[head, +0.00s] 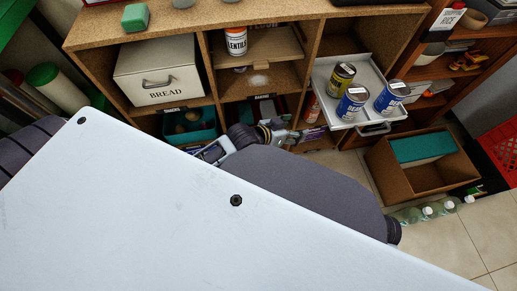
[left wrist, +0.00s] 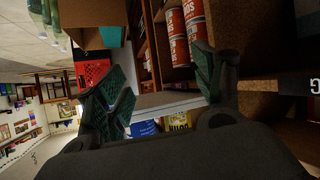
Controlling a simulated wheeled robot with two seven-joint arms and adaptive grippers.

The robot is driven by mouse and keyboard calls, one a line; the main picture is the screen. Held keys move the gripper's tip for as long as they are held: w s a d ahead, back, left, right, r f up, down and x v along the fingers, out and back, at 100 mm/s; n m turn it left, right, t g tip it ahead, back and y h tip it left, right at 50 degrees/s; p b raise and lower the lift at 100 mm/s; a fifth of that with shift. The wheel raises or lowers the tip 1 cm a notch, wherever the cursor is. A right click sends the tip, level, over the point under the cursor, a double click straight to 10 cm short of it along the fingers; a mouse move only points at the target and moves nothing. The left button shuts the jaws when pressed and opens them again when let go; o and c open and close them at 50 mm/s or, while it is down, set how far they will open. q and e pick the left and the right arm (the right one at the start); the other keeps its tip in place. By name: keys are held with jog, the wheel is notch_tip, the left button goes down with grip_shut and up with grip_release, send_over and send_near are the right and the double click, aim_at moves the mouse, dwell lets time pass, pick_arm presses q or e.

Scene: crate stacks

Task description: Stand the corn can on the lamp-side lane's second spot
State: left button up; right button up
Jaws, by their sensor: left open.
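The corn can with a yellow label (head: 341,75) stands upright toward the back left of a white pulled-out tray (head: 373,72). Two blue-labelled cans stand on the same tray, one (head: 352,103) just in front of it and one (head: 391,97) to the right. My left gripper (head: 306,136) is below and left of the tray, apart from the cans. In the left wrist view my left gripper (left wrist: 158,72) has its fingers spread with nothing held. The yellow can (left wrist: 180,119) shows partly beyond them. No lamp or lane marking can be made out. My right gripper is out of view.
The wooden shelf unit holds a bread box (head: 158,75) and a lentil can (head: 236,40). An orange can (head: 312,108) stands left of the tray, low down. A brown box (head: 385,170) and several bottles (head: 428,211) stand on the floor at right.

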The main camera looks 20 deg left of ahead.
pick_arm(q)
jog(key=s+a+f+n+g+y, duration=0.1)
jog(key=s+a+f+g, duration=0.2)
jog(key=s, duration=0.4)
jog(key=s+a+f+n+g+y, duration=0.1)
jog(key=s+a+f+g+y, duration=0.1)
jog(key=s+f, duration=0.4)
jog(key=shift+s+a+f+g, duration=0.2)
jog(key=shift+s+a+g, duration=0.25)
jog(key=shift+s, duration=0.65)
